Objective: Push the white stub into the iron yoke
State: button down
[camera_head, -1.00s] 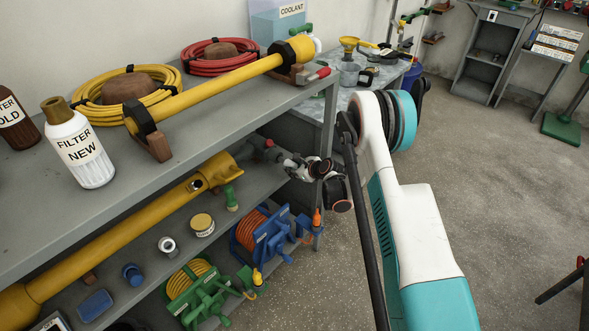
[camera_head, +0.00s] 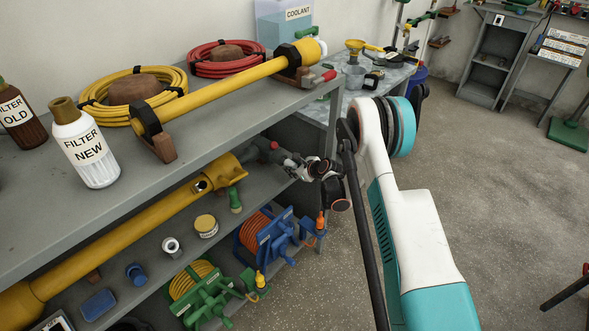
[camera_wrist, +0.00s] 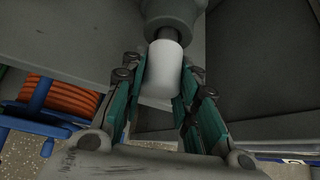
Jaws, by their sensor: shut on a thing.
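The white stub (camera_wrist: 163,68) is a short pale cylinder between my fingers in the wrist view. My gripper (camera_wrist: 158,92) is shut on it, with a green-lined finger on each side. A dark, narrower neck (camera_wrist: 167,34) shows between the stub and the grey iron yoke (camera_wrist: 170,10) at the top; how deep it sits is hidden. In the head view the grey yoke (camera_head: 264,150) is at the right end of the yellow shaft (camera_head: 130,227) on the lower shelf. My gripper (camera_head: 303,167) is just right of it, and the stub is hard to make out there.
The grey upper shelf (camera_head: 215,110) overhangs the shaft and carries another yellow shaft (camera_head: 215,88), hoses and bottles. A shelf leg stands close to my gripper. Green (camera_head: 203,295) and blue (camera_head: 268,245) hose reels sit below.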

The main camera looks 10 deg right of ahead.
jog(key=shift+w+a, duration=0.25)
jog(key=shift+w, duration=0.05)
jog(key=c, duration=1.2)
grip_release()
jog(key=v, duration=1.2)
jog(key=shift+w+r, duration=0.1)
jog(key=s+a+r+n+g+h, duration=0.1)
jog(key=s+a+r+n, duration=0.1)
jog(key=s+r+n, duration=0.75)
jog(key=s+a+r+n+g+h, duration=0.1)
jog(key=s+r+n, duration=0.25)
jog(key=r, duration=1.15)
jog(key=s+r+n+h, duration=0.1)
jog(key=s+n, duration=0.3)
jog(key=s, duration=0.5)
jog(key=s+r+n+g+h, duration=0.1)
jog(key=s+n, duration=0.4)
jog(key=s, duration=0.5)
jog(key=s+d+r+n, duration=0.1)
jog(key=s+r+n, duration=0.1)
jog(key=s+n, duration=0.3)
jog(key=shift+s+r+h, duration=0.2)
jog(key=shift+s, duration=0.95)
jog(key=shift+s+r+h, duration=0.15)
jog(key=shift+s+h, duration=0.05)
jog(key=shift+s, duration=0.95)
